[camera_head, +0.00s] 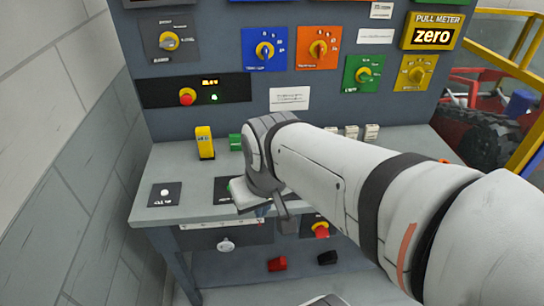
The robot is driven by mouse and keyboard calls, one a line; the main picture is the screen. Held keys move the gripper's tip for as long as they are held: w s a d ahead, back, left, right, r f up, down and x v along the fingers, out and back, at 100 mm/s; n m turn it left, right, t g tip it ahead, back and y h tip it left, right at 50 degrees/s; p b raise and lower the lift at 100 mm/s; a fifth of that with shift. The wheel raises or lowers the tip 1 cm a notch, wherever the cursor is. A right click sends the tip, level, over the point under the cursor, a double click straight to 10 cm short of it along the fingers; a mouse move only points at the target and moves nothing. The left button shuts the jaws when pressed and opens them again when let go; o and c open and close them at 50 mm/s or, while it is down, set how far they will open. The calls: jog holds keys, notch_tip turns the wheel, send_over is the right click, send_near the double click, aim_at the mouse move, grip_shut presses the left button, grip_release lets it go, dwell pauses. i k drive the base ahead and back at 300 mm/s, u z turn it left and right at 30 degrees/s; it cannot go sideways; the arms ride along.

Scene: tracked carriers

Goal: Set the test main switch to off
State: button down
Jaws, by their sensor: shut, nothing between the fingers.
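A red-and-yellow rotary knob (321,230) sits on a dark panel below the bench's front edge; it may be the main switch, but its label is too small to read and its setting cannot be told. My gripper (285,222) is shut and empty, pointing down in front of the bench edge, a little left of this knob. Part of the knob's panel is hidden by my gripper and arm. A pale round knob (226,245) sits on the panel further left.
The upright panel carries several rotary knobs, including a blue-plated one (264,50), and a red button (187,96). A yellow block (205,142) stands on the bench (180,165). Red (277,264) and black (327,257) pieces lie on the lower shelf. A wall closes the left.

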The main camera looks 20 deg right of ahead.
aim_at(321, 232)
jog(key=z, duration=1.5)
jog(key=i, duration=0.1)
jog(key=u, duration=0.1)
jog(key=k, duration=1.25)
jog(key=u, duration=0.2)
